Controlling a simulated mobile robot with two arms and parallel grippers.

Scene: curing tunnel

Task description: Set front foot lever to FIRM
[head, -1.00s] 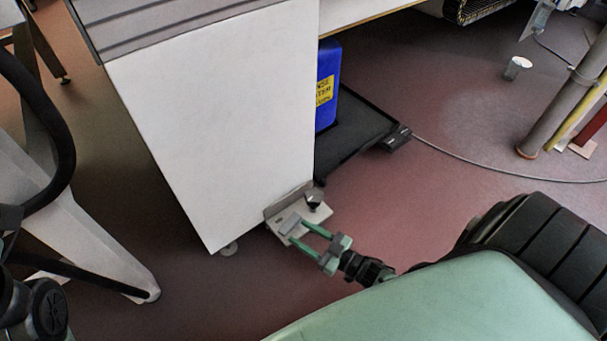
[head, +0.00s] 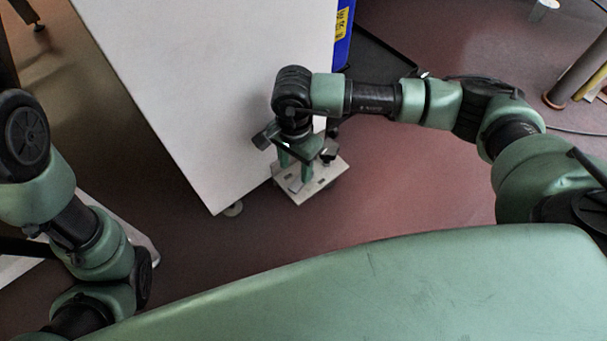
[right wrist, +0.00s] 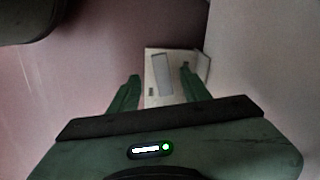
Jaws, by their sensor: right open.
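A pale foot plate (head: 318,183) sits low at the near corner of the white cabinet. A grey rectangular piece (right wrist: 162,74) lies on the plate in the right wrist view; it may be the lever, but I cannot tell its setting. A dark knob (head: 328,155) stands on the plate. My right gripper (head: 295,170) points down over the plate, open, its green fingers either side of the grey piece in the wrist view (right wrist: 160,76). I cannot tell whether they touch it. No FIRM marking is readable. My left gripper is out of view.
The white cabinet panel (head: 215,95) stands close beside the right gripper. A blue container (head: 343,35) and a dark tray (head: 385,50) are behind. Reddish floor (head: 400,190) is clear to the right.

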